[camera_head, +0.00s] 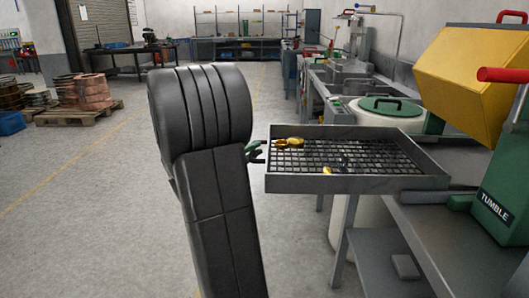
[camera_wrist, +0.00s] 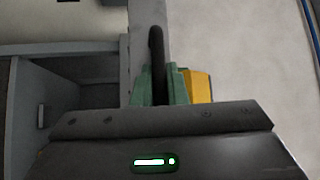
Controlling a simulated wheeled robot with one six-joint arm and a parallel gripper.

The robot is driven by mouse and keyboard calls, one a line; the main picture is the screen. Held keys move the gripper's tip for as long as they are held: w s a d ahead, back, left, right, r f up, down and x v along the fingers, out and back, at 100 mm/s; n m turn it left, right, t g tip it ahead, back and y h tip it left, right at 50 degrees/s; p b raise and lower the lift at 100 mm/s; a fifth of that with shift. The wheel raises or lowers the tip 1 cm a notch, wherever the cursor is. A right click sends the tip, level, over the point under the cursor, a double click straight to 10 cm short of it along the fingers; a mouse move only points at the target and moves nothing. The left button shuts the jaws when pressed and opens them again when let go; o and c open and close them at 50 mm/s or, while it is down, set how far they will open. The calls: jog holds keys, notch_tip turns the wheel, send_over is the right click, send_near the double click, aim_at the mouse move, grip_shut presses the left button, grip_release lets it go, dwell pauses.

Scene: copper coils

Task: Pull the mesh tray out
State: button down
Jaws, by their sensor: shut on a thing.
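The mesh tray (camera_head: 340,184) is a grey, shallow tray with a grid floor, level beside the green machine marked TUMBLE. It reaches out to the left over the bench edge. Brass-coloured pieces (camera_head: 290,142) and a small dark piece lie on its mesh. My gripper (camera_head: 258,152) is at the tray's left end, its green fingers at the dark handle there. In the wrist view my gripper (camera_wrist: 160,88) is closed around a dark bar (camera_wrist: 156,45), which appears to be that handle. My arm hides the area left of the tray.
A yellow hopper (camera_head: 475,70) and a red handle (camera_head: 503,75) stand above right of the tray. A white drum with a green lid (camera_head: 390,105) is behind it. A grey bench (camera_head: 455,235) is below. Open floor (camera_head: 90,205) lies to the left, with a pallet of copper coils (camera_head: 80,113).

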jog(key=shift+a, duration=0.15)
jog(key=c, duration=1.5)
grip_release()
jog(key=shift+o, duration=0.2)
jog(key=p+v, duration=0.1)
jog(key=v, duration=1.3)
jog(key=shift+w, duration=0.1)
jog(key=shift+b+x, duration=0.5)
jog(key=shift+x, duration=6.55)
